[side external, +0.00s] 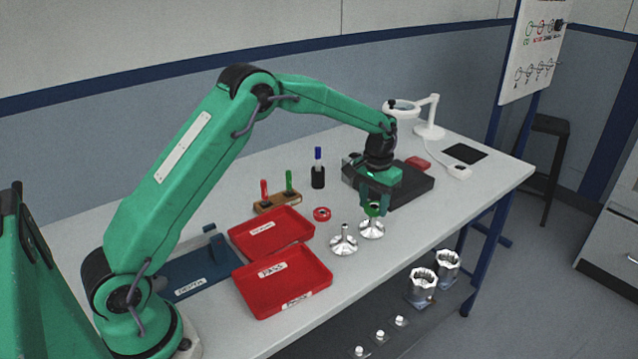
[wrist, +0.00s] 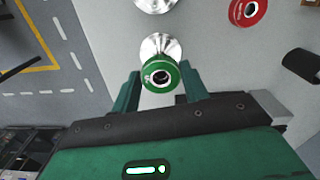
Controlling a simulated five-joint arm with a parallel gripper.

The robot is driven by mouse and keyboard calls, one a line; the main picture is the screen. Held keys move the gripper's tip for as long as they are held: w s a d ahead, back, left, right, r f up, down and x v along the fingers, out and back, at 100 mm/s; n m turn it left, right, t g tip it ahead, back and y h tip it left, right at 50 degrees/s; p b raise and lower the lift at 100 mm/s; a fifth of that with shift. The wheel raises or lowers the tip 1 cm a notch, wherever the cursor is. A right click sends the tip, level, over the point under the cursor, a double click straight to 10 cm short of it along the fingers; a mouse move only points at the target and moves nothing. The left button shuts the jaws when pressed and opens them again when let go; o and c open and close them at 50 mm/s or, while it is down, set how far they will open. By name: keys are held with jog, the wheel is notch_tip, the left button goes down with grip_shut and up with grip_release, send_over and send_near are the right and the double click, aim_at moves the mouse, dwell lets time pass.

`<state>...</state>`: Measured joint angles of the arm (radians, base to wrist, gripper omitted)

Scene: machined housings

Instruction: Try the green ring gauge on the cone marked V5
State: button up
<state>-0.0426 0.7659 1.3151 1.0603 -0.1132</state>
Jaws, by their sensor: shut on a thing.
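The green ring gauge (wrist: 152,78) is between the fingers of my gripper (wrist: 160,88), which is shut on it. In the side view the green ring (side external: 374,210) is in my gripper (side external: 373,207), just over the top of a silver cone (side external: 371,231). That cone also shows in the wrist view (wrist: 160,44), partly hidden by the ring. I cannot tell whether the ring touches the cone or is around its tip. A second silver cone (side external: 343,243) stands to the left. No V5 mark is readable on either cone.
A red ring gauge (side external: 322,214) lies behind the second cone. Two red trays (side external: 282,281) sit to the left, the front one labelled PASS. A wooden stand (side external: 278,203) holds red and green handled tools. A dark box (side external: 405,188) is behind my gripper. The table's front edge is near the cones.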

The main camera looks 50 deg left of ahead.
jog(key=shift+r, duration=0.25)
jog(key=shift+r, duration=1.1)
jog(key=shift+r, duration=0.8)
jog(key=shift+r, duration=2.4)
